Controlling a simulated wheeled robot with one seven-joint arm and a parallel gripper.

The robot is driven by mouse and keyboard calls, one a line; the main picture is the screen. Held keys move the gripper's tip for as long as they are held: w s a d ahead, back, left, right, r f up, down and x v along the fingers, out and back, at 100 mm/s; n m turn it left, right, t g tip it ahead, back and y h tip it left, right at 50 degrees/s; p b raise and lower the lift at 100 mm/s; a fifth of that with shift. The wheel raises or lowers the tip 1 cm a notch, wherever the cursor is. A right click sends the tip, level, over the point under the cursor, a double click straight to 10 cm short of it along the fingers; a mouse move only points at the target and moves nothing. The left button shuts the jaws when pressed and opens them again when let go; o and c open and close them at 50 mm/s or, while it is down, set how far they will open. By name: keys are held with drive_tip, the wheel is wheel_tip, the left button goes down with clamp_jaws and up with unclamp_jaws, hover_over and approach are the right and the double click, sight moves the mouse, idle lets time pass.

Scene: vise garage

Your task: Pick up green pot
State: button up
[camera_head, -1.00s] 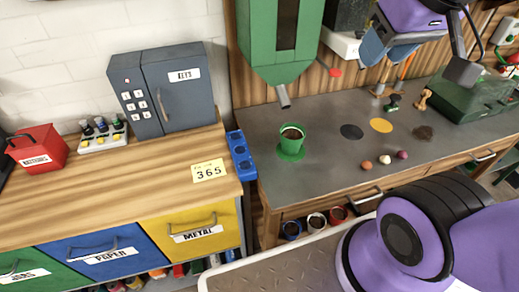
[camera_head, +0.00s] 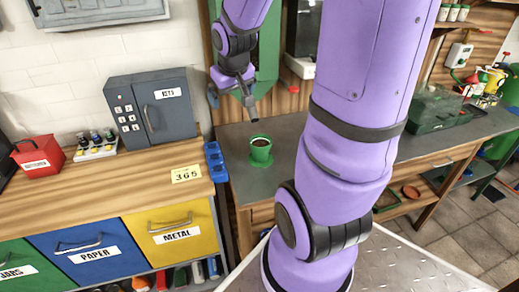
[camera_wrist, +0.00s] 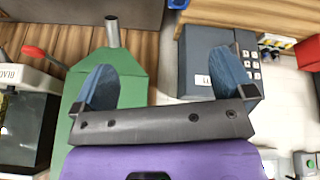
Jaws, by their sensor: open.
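The green pot (camera_head: 260,149), filled with dark soil, stands upright on a green saucer on the grey worktop in the head view. My gripper (camera_head: 232,97) is above the pot and a little to its left, in front of the green machine (camera_head: 268,58). It is open and empty, and clear of the pot. In the wrist view my gripper's (camera_wrist: 162,64) two blue fingers are spread apart, with the green machine (camera_wrist: 115,67) and its metal spout behind them. The pot does not show in the wrist view.
A grey key cabinet (camera_head: 152,106) stands on the wooden counter left of the pot. A blue holder (camera_head: 215,162) is on the counter's right edge. My arm hides the middle of the worktop. A dark green box (camera_head: 435,110) is farther right.

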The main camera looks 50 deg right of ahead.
drive_tip(key=w+d+f+m, duration=0.1)
drive_tip(key=d+f, duration=0.6)
drive_tip(key=f, duration=0.1)
drive_tip(key=m, duration=0.1)
approach(260, 144)
drive_tip(key=shift+y, duration=0.3)
drive_tip(key=x, duration=0.4)
drive_tip(key=shift+w+d+f, duration=0.15)
drive_tip(key=shift+w+d, duration=0.2)
drive_tip(key=shift+w, duration=0.05)
drive_tip(key=shift+s+x, duration=0.2)
drive_tip(key=shift+x, duration=2.55)
drive_tip(key=shift+f, duration=0.1)
drive_tip(key=c, duration=0.7)
drive_tip(key=shift+c, duration=0.2)
